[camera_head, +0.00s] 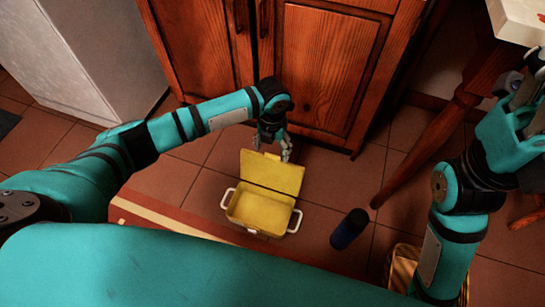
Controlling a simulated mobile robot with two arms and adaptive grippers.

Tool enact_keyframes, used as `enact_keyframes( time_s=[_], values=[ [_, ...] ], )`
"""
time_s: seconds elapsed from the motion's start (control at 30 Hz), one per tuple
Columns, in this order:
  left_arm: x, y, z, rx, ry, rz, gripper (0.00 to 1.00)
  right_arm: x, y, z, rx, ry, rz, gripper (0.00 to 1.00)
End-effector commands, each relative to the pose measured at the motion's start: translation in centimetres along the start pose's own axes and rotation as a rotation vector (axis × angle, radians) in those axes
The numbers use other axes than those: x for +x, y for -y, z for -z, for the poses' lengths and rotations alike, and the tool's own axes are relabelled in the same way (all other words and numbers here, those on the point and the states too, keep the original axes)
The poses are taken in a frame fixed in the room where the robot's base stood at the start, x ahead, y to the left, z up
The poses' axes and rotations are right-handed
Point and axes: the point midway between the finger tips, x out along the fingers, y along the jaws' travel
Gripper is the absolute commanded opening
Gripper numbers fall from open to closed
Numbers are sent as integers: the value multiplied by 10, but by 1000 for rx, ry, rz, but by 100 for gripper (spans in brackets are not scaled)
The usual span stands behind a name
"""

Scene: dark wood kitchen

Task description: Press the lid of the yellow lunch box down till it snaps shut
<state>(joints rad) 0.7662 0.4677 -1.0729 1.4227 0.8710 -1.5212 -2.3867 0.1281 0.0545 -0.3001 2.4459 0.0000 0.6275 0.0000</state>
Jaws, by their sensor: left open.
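The yellow lunch box (232,214) stands on the tiled floor with its lid (272,172) raised, hinged on the far side. Its inside shows empty, and white handles stick out at both ends. My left gripper (272,149) is open, with its fingers pointing down at the lid's top edge, on the far side. Whether a finger touches the lid I cannot tell. My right gripper (516,88) is at the right edge, far from the box, partly cut off; its fingers do not show clearly.
A wicker basket (402,266) is partly hidden by my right arm. Wooden cabinets (322,70) rise behind my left gripper. A wooden table leg (430,145) stands at right. A red rug (135,218) lies at front left.

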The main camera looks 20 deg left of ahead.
Motion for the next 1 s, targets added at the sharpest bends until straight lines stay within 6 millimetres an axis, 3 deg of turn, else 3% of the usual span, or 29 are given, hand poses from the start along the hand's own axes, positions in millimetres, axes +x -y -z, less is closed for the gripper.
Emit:
enact_keyframes(
  time_s=[0.03,0.2,0.57,1.0],
  values=[
    [12,0,0,0,-1,0,71,-2,1,2,-2,-16,5,40],
    [26,0,0,1,0,0,71,5,2,5,-6,-42,16,40],
    [29,0,0,0,0,0,71,9,3,6,-7,-48,19,40],
    [28,0,0,0,0,0,14,9,3,6,-6,-49,19,40]
  ],
)
